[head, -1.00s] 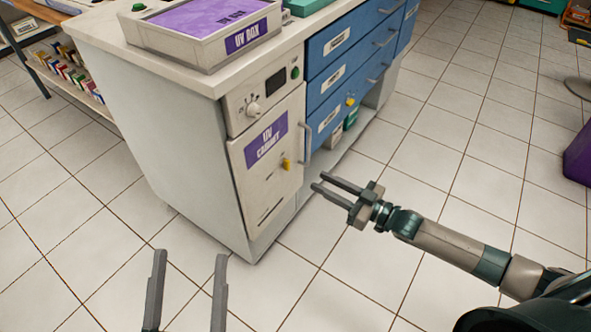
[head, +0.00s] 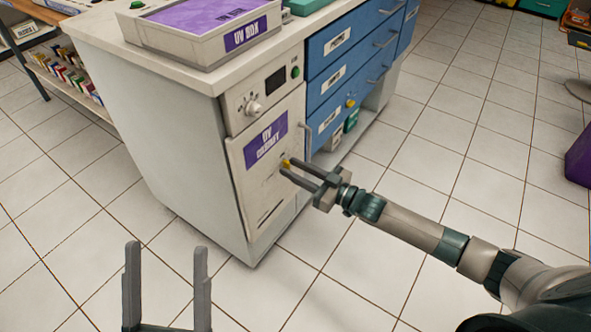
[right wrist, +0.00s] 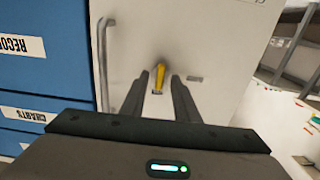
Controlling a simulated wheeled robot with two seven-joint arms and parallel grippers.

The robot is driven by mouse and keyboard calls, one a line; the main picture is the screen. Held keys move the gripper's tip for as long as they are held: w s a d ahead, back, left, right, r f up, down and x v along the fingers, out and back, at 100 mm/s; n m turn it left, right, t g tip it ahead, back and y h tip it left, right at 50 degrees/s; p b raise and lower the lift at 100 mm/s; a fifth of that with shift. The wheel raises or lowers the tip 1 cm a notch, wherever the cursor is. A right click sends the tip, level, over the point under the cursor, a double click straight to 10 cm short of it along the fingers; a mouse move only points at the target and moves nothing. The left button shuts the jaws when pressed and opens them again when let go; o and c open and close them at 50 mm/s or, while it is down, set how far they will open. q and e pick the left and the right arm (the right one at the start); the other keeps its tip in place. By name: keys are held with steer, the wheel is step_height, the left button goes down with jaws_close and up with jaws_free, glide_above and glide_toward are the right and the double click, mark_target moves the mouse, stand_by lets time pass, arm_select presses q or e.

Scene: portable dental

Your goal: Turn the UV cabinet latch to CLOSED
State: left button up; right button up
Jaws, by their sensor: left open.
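The UV cabinet (head: 262,185) is a pale door with a purple label in the end of the counter unit. Its small yellow latch (head: 286,163) is partly covered by my right gripper (head: 292,169) in the head view. In the right wrist view the yellow latch (right wrist: 160,76) stands nearly vertical between the two fingertips of my right gripper (right wrist: 160,80). The fingers are open around it, with a gap visible on each side. Small marks sit near the latch, too small to read. My left gripper (head: 167,250) is open and empty over the floor.
A vertical door handle (right wrist: 104,65) is beside the latch. Blue drawers (head: 335,80) adjoin the cabinet. A control knob (head: 253,107) is above the door, and a UV box (head: 190,47) stands on the counter. The tiled floor in front is clear.

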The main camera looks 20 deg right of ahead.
jaws_close()
